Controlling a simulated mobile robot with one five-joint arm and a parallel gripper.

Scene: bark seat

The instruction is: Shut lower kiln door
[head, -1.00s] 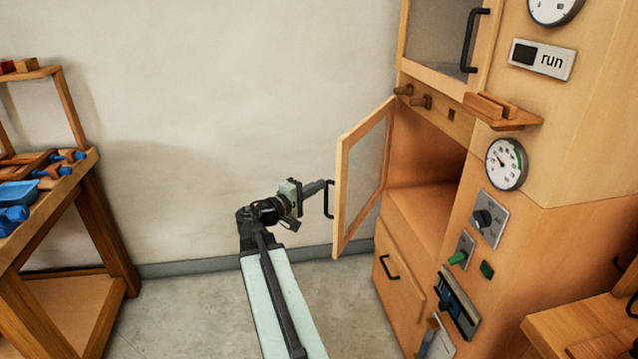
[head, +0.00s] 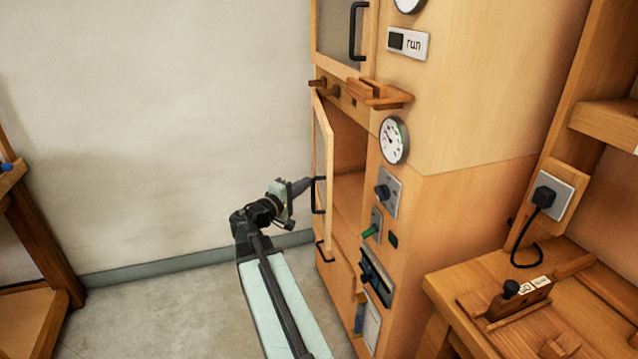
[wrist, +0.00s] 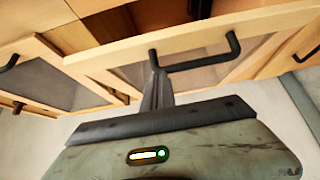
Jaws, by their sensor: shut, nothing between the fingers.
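The lower kiln door (head: 325,165) is a wood-framed glass door, standing partly open on the left side of the wooden kiln (head: 460,90). The dark opening (head: 350,145) shows behind it. Its black handle (head: 316,195) faces my arm. My gripper (head: 307,184) is shut and empty, with its tip at the handle side of the door. In the wrist view the shut fingers (wrist: 155,75) reach up to the door frame (wrist: 110,60), beside one end of the black handle (wrist: 205,62). I cannot tell whether the fingertips touch the door.
An upper glass door (head: 340,30) is closed above. A small shelf (head: 372,95), a gauge (head: 394,140) and knobs sit on the kiln's front. A drawer (head: 335,275) is below. A wooden bench (head: 530,320) stands right. The floor at left (head: 150,310) is clear.

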